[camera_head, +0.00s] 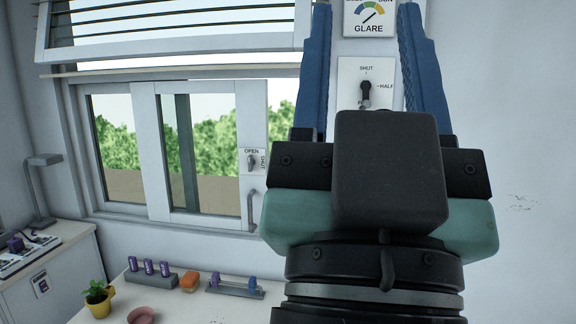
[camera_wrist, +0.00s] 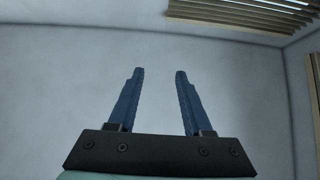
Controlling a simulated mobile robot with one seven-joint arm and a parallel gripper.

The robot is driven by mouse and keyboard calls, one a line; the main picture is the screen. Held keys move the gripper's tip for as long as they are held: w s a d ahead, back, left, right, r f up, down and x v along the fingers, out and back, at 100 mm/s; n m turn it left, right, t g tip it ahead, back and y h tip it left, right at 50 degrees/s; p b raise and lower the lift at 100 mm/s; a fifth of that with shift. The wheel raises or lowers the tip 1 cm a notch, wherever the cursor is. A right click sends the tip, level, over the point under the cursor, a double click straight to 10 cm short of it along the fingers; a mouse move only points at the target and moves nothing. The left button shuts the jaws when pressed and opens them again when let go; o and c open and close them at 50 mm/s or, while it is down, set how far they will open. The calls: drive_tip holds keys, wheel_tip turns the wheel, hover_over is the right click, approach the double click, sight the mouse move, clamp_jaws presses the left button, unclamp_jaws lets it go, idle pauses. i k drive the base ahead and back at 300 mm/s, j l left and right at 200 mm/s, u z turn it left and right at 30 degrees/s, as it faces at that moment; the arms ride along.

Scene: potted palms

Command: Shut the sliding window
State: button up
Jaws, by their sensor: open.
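The window (camera_head: 130,212) has a white frame on the wall at left in the head view. Its sliding sash (camera_head: 258,120) has a vertical grey handle (camera_head: 251,210) low on its right stile and a small latch plate (camera_head: 252,162) marked OPEN and SHUT above it. Greenery shows in a strip right of the sash, so there is a gap there; my gripper hides its far edge. My gripper (camera_head: 366,12) points up, right of the window, with its blue fingers apart and empty. In the wrist view, the open fingers (camera_wrist: 160,74) face bare wall.
A louvred blind (camera_head: 180,45) hangs above the window. A SHUT/HALF dial (camera_head: 366,95) and a GLARE gauge (camera_head: 369,15) are behind my fingers. A lamp (camera_head: 40,190) is at left.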

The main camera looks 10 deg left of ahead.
sight(251, 95)
drive_tip(key=i+j, duration=0.45)
drive_tip(key=j, duration=0.15)
drive_tip(key=i+j, duration=0.4)
drive_tip(key=j, duration=0.2)
drive_tip(key=i+j, duration=0.45)
drive_tip(key=j, duration=0.15)
drive_tip(key=i+j, duration=0.45)
drive_tip(key=j, duration=0.15)
drive_tip(key=k+j+u, duration=0.05)
